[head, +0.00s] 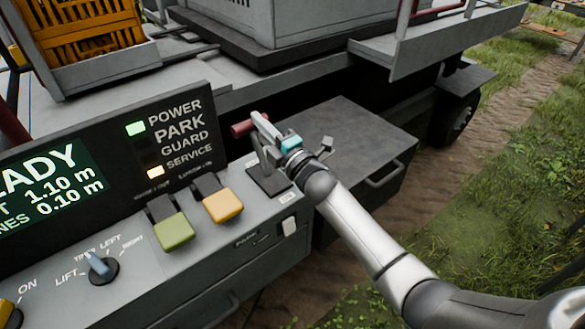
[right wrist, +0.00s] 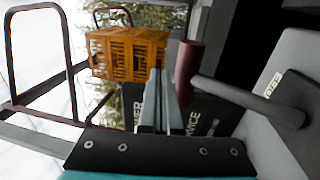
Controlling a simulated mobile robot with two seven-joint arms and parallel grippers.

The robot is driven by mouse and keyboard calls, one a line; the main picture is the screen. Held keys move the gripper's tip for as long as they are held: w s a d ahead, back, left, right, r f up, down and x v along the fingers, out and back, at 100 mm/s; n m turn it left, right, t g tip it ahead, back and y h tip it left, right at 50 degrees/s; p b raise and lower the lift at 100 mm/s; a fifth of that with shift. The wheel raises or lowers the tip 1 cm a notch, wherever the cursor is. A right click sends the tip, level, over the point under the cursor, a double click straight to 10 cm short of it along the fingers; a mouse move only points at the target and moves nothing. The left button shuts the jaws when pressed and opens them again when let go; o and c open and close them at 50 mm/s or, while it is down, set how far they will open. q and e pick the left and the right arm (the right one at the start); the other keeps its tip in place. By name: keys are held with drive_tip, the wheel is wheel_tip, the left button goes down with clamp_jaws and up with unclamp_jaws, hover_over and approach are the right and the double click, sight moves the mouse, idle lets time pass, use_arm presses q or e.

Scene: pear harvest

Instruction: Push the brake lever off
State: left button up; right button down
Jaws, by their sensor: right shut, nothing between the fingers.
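The brake lever has a dark red grip (head: 242,128) and stands on a dark base plate (head: 268,182) at the right end of the control panel. In the right wrist view its red grip (right wrist: 188,62) and grey shaft (right wrist: 245,98) show right of my fingers, with an "OFF" label (right wrist: 272,84) beside the shaft. My right gripper (head: 262,124) is shut and empty, close beside the grip. In the right wrist view its fingertips (right wrist: 160,80) are left of the grip; I cannot tell whether they touch it. My left gripper is out of view.
The display panel (head: 110,165) shows POWER lit green and SERVICE lit amber; PARK looks unlit. A green switch (head: 174,232), a yellow switch (head: 223,206) and a blue knob (head: 100,264) are on the console. An orange crate (head: 90,45) stands behind. Grass lies to the right.

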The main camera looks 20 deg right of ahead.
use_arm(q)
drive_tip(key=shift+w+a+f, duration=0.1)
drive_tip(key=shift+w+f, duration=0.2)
use_arm(e)
drive_tip(key=shift+w+a+f, duration=0.15)
drive_tip(key=shift+w+a, duration=0.05)
drive_tip(key=shift+w, duration=0.4)
